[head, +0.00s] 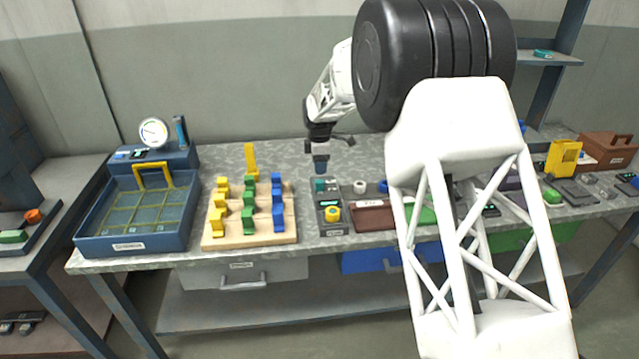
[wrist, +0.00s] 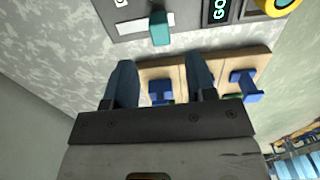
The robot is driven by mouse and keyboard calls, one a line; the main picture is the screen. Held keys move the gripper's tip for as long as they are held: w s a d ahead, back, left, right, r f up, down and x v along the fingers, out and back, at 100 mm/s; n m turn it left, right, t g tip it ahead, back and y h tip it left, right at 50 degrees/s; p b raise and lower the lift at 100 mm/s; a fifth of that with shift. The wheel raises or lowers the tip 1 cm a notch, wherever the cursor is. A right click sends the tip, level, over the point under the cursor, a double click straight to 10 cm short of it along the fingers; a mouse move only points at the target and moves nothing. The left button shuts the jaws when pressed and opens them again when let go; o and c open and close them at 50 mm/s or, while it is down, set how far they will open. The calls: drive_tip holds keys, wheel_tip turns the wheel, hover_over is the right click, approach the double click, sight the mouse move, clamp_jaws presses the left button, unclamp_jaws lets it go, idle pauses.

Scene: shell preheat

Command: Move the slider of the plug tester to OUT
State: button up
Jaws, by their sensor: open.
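The plug tester (head: 322,229) is a dark grey box near the table's middle, with a yellow round part (head: 332,214) on top. In the wrist view its grey panel (wrist: 190,25) lies along the top edge, cut off by the frame. Its teal slider (wrist: 159,28) stands toward the right end of a white strip (wrist: 130,25); a cropped label is above the strip's left end. My gripper (head: 320,168) hangs just behind the tester, pointing down. In the wrist view my gripper (wrist: 161,80) is open, nothing held, its fingertips apart from the slider.
A wooden board (head: 249,237) with yellow, green and blue pieces stands just left of the tester. A blue tray (head: 135,245) is further left. A brown tray (head: 374,219) and a white ring (head: 360,187) are close on the right. My arm hides part of the table.

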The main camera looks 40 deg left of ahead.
sight(319, 181)
drive_tip(key=shift+f, duration=3.85)
clamp_jaws()
